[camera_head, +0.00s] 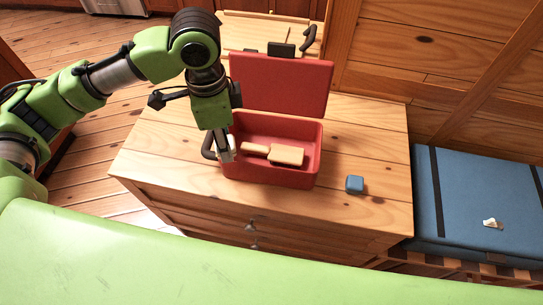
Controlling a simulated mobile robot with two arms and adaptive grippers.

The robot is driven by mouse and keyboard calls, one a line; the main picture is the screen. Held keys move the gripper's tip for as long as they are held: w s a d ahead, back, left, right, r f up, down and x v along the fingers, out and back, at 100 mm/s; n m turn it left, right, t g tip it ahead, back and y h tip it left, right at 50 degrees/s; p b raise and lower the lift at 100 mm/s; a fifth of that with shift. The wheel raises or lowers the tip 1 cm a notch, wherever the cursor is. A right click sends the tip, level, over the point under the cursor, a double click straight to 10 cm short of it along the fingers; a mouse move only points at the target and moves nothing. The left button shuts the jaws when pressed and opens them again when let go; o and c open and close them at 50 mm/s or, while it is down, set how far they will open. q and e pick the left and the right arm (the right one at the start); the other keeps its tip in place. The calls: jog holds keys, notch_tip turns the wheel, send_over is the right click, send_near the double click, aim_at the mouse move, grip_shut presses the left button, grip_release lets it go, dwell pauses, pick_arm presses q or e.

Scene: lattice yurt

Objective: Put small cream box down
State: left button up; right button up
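My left gripper (219,148) hangs pointing down at the left wall of an open red box (272,172) on the wooden chest. A small whitish block, which looks like the small cream box (230,146), shows at its fingers. The fingers look closed on it, partly hiding it. I cannot tell whether the block touches the red box. My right gripper is not in view.
Light wooden pieces (287,155) lie inside the red box, whose lid (281,84) stands open behind. A small blue block (354,185) sits to its right on the chest top (378,140). The chest's right part is mostly clear. A blue cushioned bench (475,190) is farther right.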

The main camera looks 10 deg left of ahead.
pick_arm(q)
jog(key=m, duration=0.2)
jog(key=w+m, duration=0.1)
jog(key=m, duration=0.1)
jog(key=shift+d+f, duration=0.3)
jog(key=shift+d, duration=0.1)
jog(key=m, duration=0.4)
jog(key=w+f+m, duration=0.1)
jog(key=m, duration=0.1)
jog(key=shift+w+d, duration=0.1)
jog(key=shift+d, duration=0.25)
jog(key=m, duration=0.4)
jog(key=m+p, duration=0.2)
jog(key=m, duration=0.6)
send_over(249, 160)
jog(key=s, duration=0.2)
jog(key=f, duration=0.8)
jog(key=shift+d+f, duration=0.1)
jog(key=shift+d, duration=0.15)
jog(key=shift+f, duration=2)
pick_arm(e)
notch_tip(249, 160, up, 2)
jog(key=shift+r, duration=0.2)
pick_arm(q)
jog(key=shift+f, duration=0.1)
